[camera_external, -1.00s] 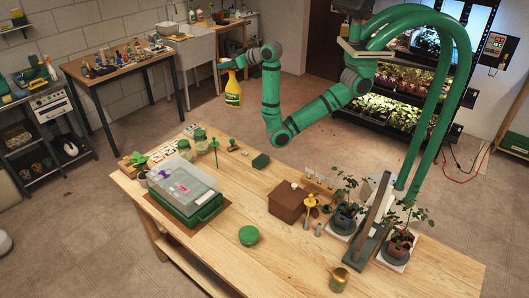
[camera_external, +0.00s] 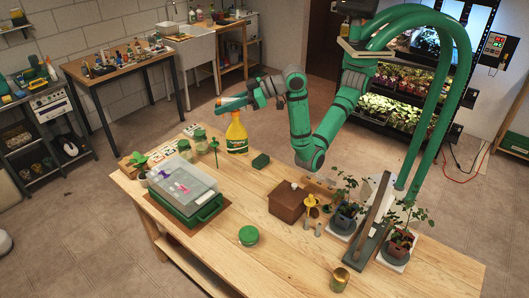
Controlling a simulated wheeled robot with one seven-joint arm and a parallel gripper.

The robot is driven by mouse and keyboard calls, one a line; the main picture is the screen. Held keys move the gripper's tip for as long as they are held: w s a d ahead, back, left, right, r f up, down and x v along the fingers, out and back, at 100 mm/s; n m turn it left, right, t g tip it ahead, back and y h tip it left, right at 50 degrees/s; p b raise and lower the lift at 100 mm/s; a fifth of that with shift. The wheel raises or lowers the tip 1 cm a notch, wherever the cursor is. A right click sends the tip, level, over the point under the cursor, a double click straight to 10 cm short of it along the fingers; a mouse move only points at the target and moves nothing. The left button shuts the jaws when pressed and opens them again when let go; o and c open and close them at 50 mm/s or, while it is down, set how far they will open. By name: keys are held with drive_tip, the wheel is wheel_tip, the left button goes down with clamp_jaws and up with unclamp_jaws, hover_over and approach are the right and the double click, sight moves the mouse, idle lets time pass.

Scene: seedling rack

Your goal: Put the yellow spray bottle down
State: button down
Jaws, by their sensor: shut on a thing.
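The yellow spray bottle (camera_external: 237,136) is upright in my gripper (camera_external: 234,103), which is shut on its top. The bottle appears at the far edge of the wooden table (camera_external: 160,217), between a green stake plant and a dark green block. Its base overlaps the table's far edge in the picture. I cannot tell whether it touches the tabletop or hangs just above it.
Left of the bottle stand glass jars (camera_external: 200,138) and a green stake plant (camera_external: 214,147). A dark green block (camera_external: 261,160) lies to its right. A lidded tray (camera_external: 205,213), a brown box (camera_external: 287,205) and potted plants (camera_external: 397,247) stand nearer. The front middle is mostly clear.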

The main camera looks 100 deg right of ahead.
drive_tip(key=s+a+n+y, duration=0.2)
drive_tip(key=s+a, duration=0.3)
drive_tip(key=a, duration=0.4)
drive_tip(key=s+a+n+g+y, duration=0.1)
drive_tip(key=s+a+y, duration=0.1)
drive_tip(key=s+a, duration=0.55)
drive_tip(key=s+a+n+y, duration=0.2)
drive_tip(key=s+a, duration=0.2)
drive_tip(key=a, duration=0.7)
wheel_tip(320, 180, down, 31)
drive_tip(key=shift+d, duration=0.2)
drive_tip(key=shift+w+f, duration=0.1)
drive_tip(key=shift+f, duration=0.05)
drive_tip(key=c, duration=1.6)
unclamp_jaws()
drive_tip(key=shift+f, duration=0.15)
drive_tip(key=v, duration=1.2)
drive_tip(key=shift+r, duration=0.2)
